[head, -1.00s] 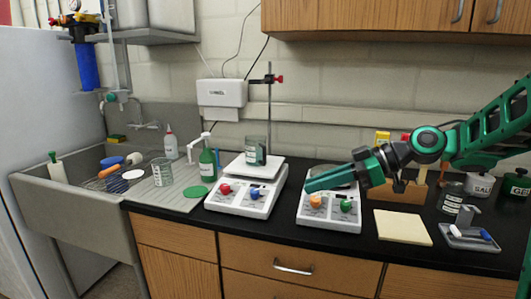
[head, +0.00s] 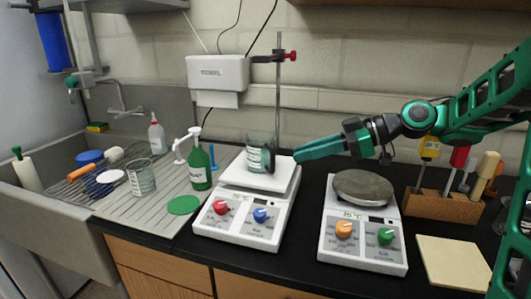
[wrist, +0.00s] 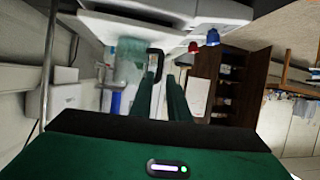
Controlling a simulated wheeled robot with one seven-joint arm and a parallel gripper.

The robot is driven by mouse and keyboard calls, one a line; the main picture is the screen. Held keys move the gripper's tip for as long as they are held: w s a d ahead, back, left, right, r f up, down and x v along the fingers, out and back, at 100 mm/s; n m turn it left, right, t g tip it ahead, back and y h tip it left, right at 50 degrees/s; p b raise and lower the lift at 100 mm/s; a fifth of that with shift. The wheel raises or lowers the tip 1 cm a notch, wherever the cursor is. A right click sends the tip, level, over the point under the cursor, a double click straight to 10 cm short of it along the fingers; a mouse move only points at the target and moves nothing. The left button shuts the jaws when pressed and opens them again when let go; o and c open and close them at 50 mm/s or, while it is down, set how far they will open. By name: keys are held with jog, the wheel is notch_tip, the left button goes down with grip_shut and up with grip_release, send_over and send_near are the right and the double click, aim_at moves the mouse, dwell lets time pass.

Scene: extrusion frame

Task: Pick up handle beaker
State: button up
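The handle beaker (head: 257,150) is clear glass with a white label and a dark handle on its right side. It stands upright on the white plate of the left hot plate (head: 245,217). My gripper (head: 298,156) reaches in from the right, its green fingers pointing at the handle with a small gap in the head view. In the wrist view the beaker (wrist: 129,62) and its black handle (wrist: 155,64) lie just ahead of the fingertips (wrist: 161,80). The fingers are apart with nothing visible between them, and they do not appear to hold the handle.
A second hot plate (head: 362,235) with a grey round top stands to the right. A metal stand rod (head: 278,100) rises behind the beaker. A green bottle (head: 200,165) and another glass beaker (head: 141,178) stand left. A wooden tool block (head: 440,205) is at right.

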aim_at(273, 169)
jog(key=x, duration=0.4)
jog(key=shift+w+d+f, duration=0.1)
jog(key=shift+w+f, duration=0.1)
jog(key=shift+x, duration=2.65)
jog(key=shift+s, duration=0.15)
jog(key=shift+c, duration=0.5)
grip_shut()
